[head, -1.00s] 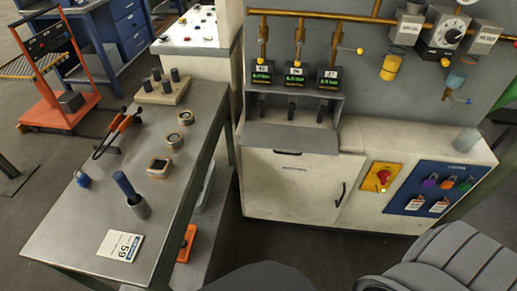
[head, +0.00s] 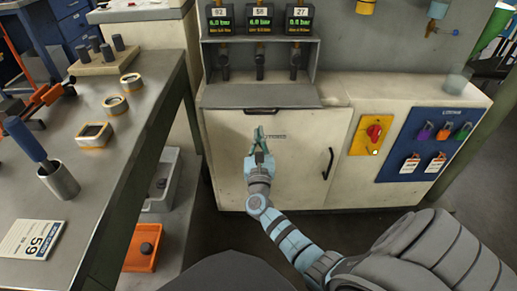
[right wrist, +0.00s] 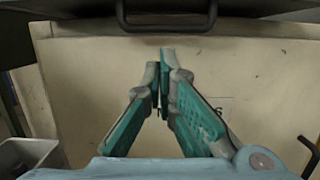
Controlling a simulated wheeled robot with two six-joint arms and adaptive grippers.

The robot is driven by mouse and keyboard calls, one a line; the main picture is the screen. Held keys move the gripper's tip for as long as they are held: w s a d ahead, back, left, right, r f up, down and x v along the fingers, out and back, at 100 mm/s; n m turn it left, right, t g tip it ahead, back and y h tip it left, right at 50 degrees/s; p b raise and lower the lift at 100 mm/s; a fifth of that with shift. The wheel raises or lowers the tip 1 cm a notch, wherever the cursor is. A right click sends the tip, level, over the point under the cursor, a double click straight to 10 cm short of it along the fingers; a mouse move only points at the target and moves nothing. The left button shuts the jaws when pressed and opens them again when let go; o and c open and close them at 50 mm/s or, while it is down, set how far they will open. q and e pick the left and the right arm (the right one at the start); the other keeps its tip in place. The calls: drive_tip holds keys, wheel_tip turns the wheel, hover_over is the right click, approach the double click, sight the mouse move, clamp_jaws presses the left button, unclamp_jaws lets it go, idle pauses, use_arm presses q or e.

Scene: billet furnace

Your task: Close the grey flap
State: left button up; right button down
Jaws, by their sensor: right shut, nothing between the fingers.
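The grey flap (head: 262,95) juts out level from the white cabinet, open, below an alcove with three gauges. A dark bar handle (head: 262,111) shows just below its front edge. In the right wrist view the handle (right wrist: 166,26) spans the top, with the dark flap edge (right wrist: 250,8) beside it. My right gripper (head: 258,131) is shut and empty, in front of the cabinet door and below the handle, apart from it in the picture. Its fingertips (right wrist: 165,58) meet below the handle in the right wrist view. My left gripper is not in view.
The cabinet door (head: 225,160) has its own black handle (head: 328,163) on the right. A yellow switch plate (head: 369,135) and a blue lock board (head: 432,145) are further right. A metal workbench (head: 120,130) with several parts stands left, with bins beneath.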

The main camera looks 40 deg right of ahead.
sight(260, 100)
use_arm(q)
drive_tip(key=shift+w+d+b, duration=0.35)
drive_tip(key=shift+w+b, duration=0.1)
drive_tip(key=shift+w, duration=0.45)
use_arm(e)
drive_tip(key=x, duration=0.5)
drive_tip(key=shift+f, duration=0.1)
